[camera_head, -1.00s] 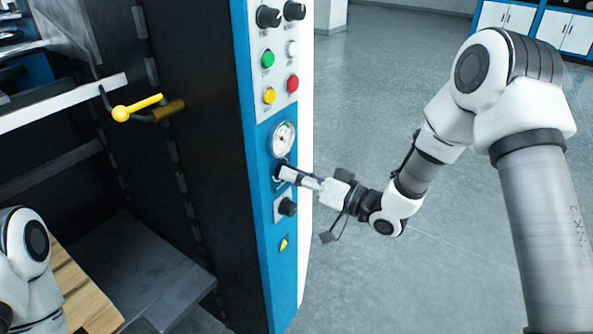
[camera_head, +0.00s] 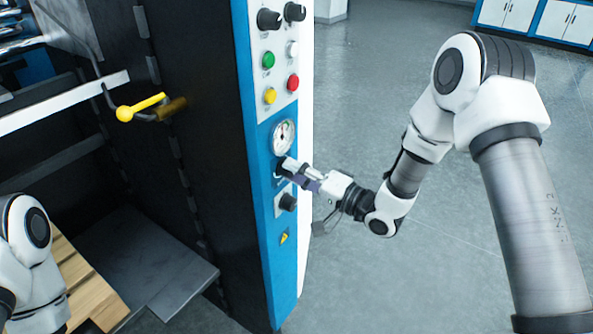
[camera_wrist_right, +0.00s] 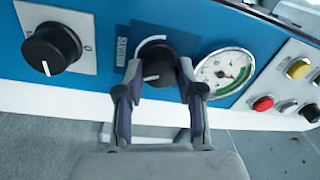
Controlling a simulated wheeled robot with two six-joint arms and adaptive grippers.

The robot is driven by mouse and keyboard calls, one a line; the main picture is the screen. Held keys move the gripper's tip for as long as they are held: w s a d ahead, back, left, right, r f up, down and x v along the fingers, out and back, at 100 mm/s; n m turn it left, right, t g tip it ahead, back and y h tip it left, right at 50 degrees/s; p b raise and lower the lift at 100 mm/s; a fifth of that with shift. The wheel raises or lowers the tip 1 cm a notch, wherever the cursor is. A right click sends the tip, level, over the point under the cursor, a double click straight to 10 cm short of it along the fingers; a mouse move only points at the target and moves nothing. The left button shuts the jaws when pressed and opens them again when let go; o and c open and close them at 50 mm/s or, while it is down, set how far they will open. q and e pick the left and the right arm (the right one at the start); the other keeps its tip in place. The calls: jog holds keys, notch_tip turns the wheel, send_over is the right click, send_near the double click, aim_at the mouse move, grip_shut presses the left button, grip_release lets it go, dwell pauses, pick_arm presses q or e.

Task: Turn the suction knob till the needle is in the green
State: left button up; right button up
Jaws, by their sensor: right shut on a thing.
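The black suction knob (camera_wrist_right: 158,66) is on the blue panel in the right wrist view, beside the lettering "SUCTION". The two fingers of my right gripper (camera_wrist_right: 160,80) are shut on it from either side. The exact needle reading is too small to tell. My left gripper is out of view.
Another black knob (camera_wrist_right: 50,48) is left of the suction knob; it also shows below my gripper in the head view (camera_head: 288,202). Yellow, red and green buttons (camera_head: 268,60) are above the gauge. A yellow-handled lever (camera_head: 140,107) is left. Open floor lies right of the machine.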

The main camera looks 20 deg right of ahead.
jog(key=shift+w+r, duration=0.1)
dwell(0.3)
jog(key=o, duration=1.1)
jog(key=shift+o, duration=0.2)
jog(key=v, duration=1.2)
jog(key=shift+f, duration=0.25)
